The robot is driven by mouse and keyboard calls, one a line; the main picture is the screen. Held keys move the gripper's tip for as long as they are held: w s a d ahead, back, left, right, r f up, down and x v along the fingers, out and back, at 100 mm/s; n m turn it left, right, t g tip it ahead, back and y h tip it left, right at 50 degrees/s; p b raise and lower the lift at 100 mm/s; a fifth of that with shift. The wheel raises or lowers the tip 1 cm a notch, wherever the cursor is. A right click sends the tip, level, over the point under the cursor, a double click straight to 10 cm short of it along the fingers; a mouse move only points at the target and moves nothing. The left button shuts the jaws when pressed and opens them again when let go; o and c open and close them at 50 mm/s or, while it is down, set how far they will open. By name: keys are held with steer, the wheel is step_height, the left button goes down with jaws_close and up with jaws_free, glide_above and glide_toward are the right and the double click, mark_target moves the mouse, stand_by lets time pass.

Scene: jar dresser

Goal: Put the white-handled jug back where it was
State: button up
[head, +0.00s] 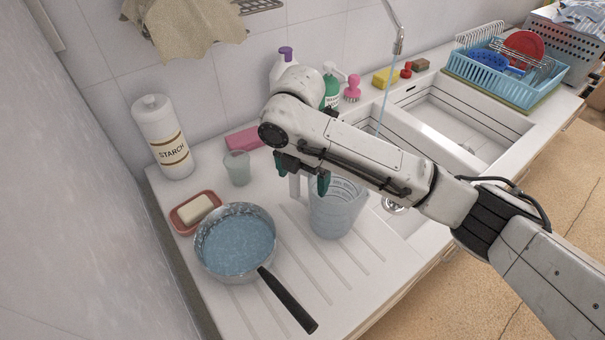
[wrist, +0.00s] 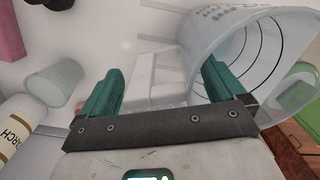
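The clear jug (head: 338,210) with ring markings stands upright on the ribbed white draining board (head: 350,270). Its white handle (head: 295,186) is on its left side. My gripper (head: 302,173) is at the handle, pointing down, with its green fingers apart. In the wrist view, the white handle (wrist: 152,76) lies between the two fingers, with visible space beside it, and the jug's round body (wrist: 245,50) is beyond the right finger. My arm covers part of the jug's top in the head view.
A pan of water (head: 237,243) with a black handle, a soap dish (head: 181,222), a small translucent cup (head: 238,169) and a starch bottle (head: 162,140) stand left of the jug. The sink (head: 455,125) is to the right, with water running from the tap (head: 399,42).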

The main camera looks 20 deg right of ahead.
steer(key=r, duration=1.2)
steer(key=shift+s+a+r, duration=0.15)
steer(key=shift+a, duration=0.15)
